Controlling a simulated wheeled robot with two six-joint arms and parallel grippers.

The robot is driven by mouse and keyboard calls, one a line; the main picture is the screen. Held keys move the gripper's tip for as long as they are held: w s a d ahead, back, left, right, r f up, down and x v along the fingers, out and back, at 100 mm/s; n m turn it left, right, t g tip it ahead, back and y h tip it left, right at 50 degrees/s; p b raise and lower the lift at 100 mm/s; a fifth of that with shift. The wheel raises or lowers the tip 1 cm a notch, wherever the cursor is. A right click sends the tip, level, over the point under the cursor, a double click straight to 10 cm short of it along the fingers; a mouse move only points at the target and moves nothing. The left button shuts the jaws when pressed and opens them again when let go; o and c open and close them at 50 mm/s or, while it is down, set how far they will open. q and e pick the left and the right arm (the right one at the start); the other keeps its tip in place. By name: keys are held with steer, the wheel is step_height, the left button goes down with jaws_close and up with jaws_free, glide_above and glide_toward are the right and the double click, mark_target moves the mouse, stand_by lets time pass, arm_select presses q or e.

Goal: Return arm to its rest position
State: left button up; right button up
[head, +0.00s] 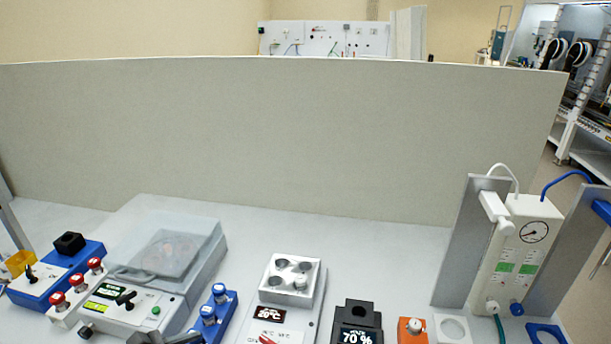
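Whether my grippers hold anything is not shown.
A grey bench (350,237) runs before a tall grey partition (290,135). On it stand a clear-lidded device (165,250), a blue box (62,277), red-capped vials (77,281), blue-capped vials (208,312), a silver block (291,279), a black 70% unit (357,322) and a gauge unit (520,250).

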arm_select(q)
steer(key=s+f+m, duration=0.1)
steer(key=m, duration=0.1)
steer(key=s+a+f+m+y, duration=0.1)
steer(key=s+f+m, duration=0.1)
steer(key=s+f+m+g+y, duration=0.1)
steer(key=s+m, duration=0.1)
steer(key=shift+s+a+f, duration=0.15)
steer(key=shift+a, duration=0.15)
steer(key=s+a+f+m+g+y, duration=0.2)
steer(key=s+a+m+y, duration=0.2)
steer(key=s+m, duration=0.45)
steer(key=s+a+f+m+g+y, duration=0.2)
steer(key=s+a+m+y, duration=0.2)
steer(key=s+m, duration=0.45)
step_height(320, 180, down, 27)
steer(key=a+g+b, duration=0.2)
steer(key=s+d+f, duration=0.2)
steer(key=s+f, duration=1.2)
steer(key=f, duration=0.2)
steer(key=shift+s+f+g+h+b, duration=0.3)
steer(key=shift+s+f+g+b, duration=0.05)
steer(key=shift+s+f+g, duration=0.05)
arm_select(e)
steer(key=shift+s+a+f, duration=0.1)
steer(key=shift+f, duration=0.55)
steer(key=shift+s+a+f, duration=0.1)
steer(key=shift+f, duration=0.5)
